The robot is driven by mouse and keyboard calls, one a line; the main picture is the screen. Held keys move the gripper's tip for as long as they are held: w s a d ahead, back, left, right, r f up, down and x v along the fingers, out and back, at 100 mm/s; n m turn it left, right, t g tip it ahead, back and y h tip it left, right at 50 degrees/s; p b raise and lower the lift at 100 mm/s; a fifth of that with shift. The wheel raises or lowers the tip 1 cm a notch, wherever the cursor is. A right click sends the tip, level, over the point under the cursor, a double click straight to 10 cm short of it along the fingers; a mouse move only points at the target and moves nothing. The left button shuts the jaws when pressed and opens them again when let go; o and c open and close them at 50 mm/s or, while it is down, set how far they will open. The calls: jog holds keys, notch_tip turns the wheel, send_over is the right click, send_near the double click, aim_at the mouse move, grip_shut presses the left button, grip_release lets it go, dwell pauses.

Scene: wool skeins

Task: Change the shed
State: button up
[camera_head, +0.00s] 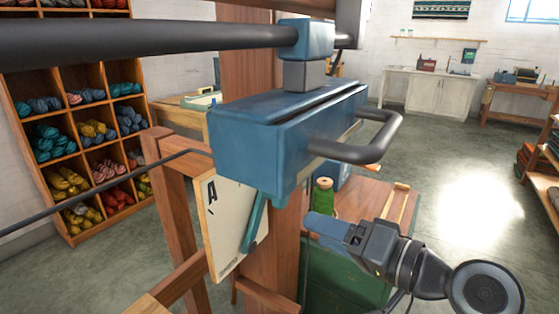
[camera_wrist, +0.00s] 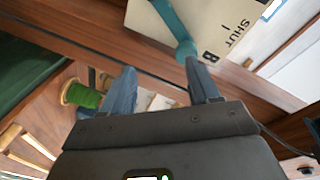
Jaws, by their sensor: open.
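The lever plate (camera_head: 222,232) is a pale board on the wooden loom frame; the letter A shows on it in the head view. In the wrist view the plate (camera_wrist: 225,28) shows the word SHUT and the letter B. A teal lever (camera_head: 254,222) slants across the plate. In the wrist view the lever (camera_wrist: 174,22) ends in a rounded tip close to the B. My gripper (camera_head: 318,230) is open, to the right of the lever. In the wrist view the lever tip is just beyond my gripper's right finger (camera_wrist: 160,78); I cannot tell if they touch.
A blue block with a bar handle (camera_head: 290,135) overhangs the plate. A green spool (camera_head: 323,199) stands on a wooden top behind my gripper. A wooden post (camera_head: 272,262) is beside the plate. Wool shelves (camera_head: 70,120) stand at left; open floor (camera_head: 450,170) lies at right.

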jog(key=s+d+f+m+t+h, duration=0.1)
jog(key=s+d+f+h, duration=0.3)
jog(key=s+f, duration=0.45)
jog(key=s+d+f+m+t+h, duration=0.1)
jog(key=s+d+f+m+h, duration=0.2)
jog(key=s+f, duration=0.5)
jog(key=s+d+r+n+h, duration=0.1)
jog(key=s+r+n+h, duration=0.1)
jog(key=s, duration=0.9)
jog(key=s+d+r+n+h, duration=0.2)
jog(key=s+r+n, duration=0.2)
jog(key=s, duration=0.7)
jog(key=shift+s+r+n+t, duration=0.2)
jog(key=shift+r+n+t, duration=0.15)
jog(key=shift+n+t, duration=0.05)
